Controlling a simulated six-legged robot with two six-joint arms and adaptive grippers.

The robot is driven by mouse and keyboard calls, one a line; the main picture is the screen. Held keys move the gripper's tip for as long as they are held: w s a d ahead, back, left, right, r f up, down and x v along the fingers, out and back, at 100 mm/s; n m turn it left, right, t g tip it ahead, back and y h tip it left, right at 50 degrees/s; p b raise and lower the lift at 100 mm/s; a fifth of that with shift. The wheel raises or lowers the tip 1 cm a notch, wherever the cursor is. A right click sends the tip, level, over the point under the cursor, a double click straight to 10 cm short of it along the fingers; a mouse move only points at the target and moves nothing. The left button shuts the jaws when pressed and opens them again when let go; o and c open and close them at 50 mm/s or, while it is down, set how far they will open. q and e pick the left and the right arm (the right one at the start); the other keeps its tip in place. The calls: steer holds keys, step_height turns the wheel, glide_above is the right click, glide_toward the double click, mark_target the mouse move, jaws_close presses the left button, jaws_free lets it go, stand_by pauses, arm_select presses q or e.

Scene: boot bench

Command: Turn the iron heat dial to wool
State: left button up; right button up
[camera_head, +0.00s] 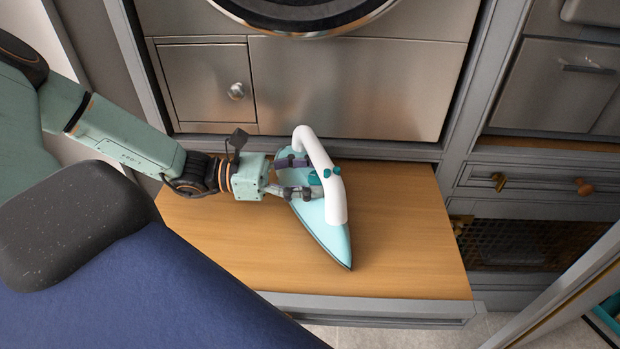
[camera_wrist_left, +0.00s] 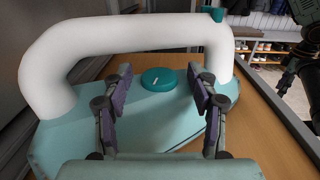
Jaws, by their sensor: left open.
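The iron (camera_head: 338,238) has a light teal body and a thick white handle (camera_head: 325,172). It rests on the wooden bench top, its pointed tip toward the front. The heat dial (camera_wrist_left: 159,79) is a round teal knob with a short white mark, on the iron's body under the handle. My left gripper (camera_head: 301,177) reaches in from the left at the iron. In the left wrist view its two fingers (camera_wrist_left: 161,88) are open, one on each side of the dial and apart from it. The dial's setting labels cannot be read. My right gripper is not in view.
The wooden bench top (camera_head: 410,220) is clear to the right of the iron. A metal-fronted appliance (camera_head: 350,85) stands behind it. A grey cabinet with a drawer (camera_head: 530,183) and a mesh panel is at the right.

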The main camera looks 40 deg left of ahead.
arm_select(q)
steer(key=c, duration=1.1)
steer(key=shift+w+a+f+m+g+h+b, duration=0.1)
steer(key=shift+w+f+m+g+h+b, duration=0.1)
steer(key=shift+m+g+h+b, duration=0.5)
steer(key=shift+c, duration=0.2)
steer(key=shift+r+m+g+h+b, duration=0.1)
steer(key=shift+m+g+h+b, duration=0.2)
steer(key=shift+m+g+b, duration=0.75)
steer(key=shift+n+g, duration=0.25)
steer(key=shift+g, duration=0.1)
steer(key=o, duration=1.1)
steer(key=shift+r, duration=0.1)
steer(key=shift+o, duration=0.2)
steer(key=shift+a, duration=0.15)
